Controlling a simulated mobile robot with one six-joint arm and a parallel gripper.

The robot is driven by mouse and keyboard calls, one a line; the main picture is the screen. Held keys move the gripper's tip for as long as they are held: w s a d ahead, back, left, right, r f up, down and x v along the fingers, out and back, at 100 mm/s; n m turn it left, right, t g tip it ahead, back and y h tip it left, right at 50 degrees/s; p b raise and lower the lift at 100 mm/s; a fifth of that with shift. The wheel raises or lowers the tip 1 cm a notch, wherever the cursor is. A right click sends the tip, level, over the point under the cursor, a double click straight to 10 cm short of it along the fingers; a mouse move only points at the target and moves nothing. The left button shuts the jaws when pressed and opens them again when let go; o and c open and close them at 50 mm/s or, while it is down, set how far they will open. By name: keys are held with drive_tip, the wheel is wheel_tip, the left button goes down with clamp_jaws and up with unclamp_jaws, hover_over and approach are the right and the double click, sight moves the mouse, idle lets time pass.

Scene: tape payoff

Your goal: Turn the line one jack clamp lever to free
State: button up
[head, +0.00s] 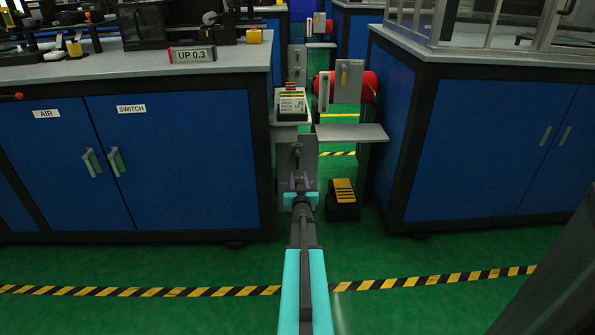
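A grey upright plate (309,158) stands low between the two blue cabinets, with a small dark lever (297,156) on its face. The lever looks roughly upright, but it is small and I see no readable label on it. My gripper (299,180) is just in front of and below the lever, apart from it as far as I can tell. Its two purplish fingers stand apart with nothing visible between them. The lower part of the plate is hidden behind my gripper.
A grey shelf (350,133) juts out right of the plate, below a red roll (368,86) and its bracket. A black-and-yellow pedal (343,198) sits on the floor. Blue cabinets flank the gap at left (180,160) and right (480,150). The front floor is clear.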

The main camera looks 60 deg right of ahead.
sight(298, 164)
drive_tip(key=b+x, duration=0.2)
drive_tip(key=x, duration=0.5)
drive_tip(key=shift+f, duration=0.1)
drive_tip(key=shift+w+d+b, duration=0.3)
drive_tip(key=shift+w+d, duration=0.05)
drive_tip(key=shift+d, duration=0.15)
